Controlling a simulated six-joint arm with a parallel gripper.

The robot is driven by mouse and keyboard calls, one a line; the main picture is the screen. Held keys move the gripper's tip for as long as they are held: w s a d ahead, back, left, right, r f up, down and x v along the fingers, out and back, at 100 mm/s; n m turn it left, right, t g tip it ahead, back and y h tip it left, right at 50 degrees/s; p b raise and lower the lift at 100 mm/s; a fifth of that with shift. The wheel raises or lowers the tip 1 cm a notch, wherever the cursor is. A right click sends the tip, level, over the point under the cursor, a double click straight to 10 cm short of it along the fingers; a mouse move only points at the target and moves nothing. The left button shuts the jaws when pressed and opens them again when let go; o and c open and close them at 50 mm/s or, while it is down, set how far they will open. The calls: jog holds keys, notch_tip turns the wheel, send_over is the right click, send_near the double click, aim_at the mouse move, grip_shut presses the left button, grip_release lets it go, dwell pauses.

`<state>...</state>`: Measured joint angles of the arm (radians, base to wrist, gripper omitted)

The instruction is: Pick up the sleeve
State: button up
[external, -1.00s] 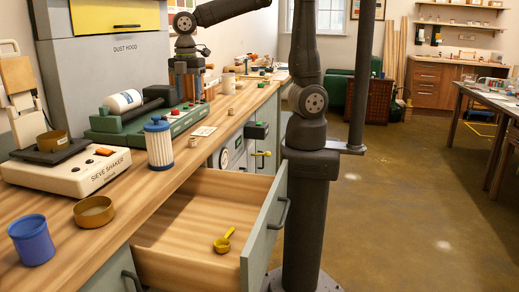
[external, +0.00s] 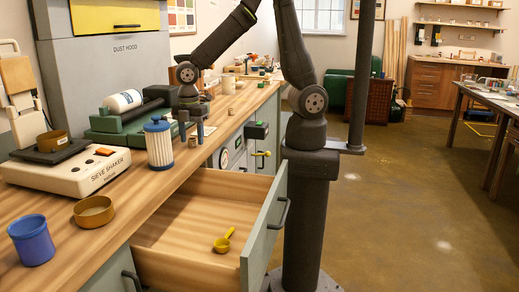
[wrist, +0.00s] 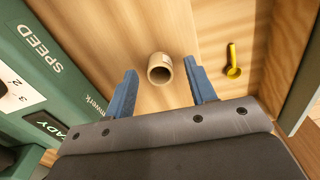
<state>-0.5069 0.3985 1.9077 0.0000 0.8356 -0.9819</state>
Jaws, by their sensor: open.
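The sleeve is a small tan hollow cylinder (wrist: 160,69) standing on the wooden counter, its dark round opening facing the wrist camera. In the external view it is a small pale piece (external: 193,142) at the counter's front part, right of a white pleated filter. My gripper (wrist: 161,66) is open, with one blue finger on each side of the sleeve in the wrist view and a gap to both. In the external view my gripper (external: 192,131) points down just above the sleeve. Nothing is held.
An open drawer (external: 165,259) with a yellow scoop (external: 223,241) juts out in front. The blue-capped filter (external: 159,147) stands close on the left. A green machine (external: 105,133) lies behind. A blue cup (external: 32,241), a brass ring (external: 94,212) and the sieve shaker (external: 75,172) are further left.

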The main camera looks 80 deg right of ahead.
jog(key=shift+f, duration=0.45)
jog(key=c, duration=1)
jog(key=shift+r, duration=0.1)
jog(key=shift+c, duration=0.2)
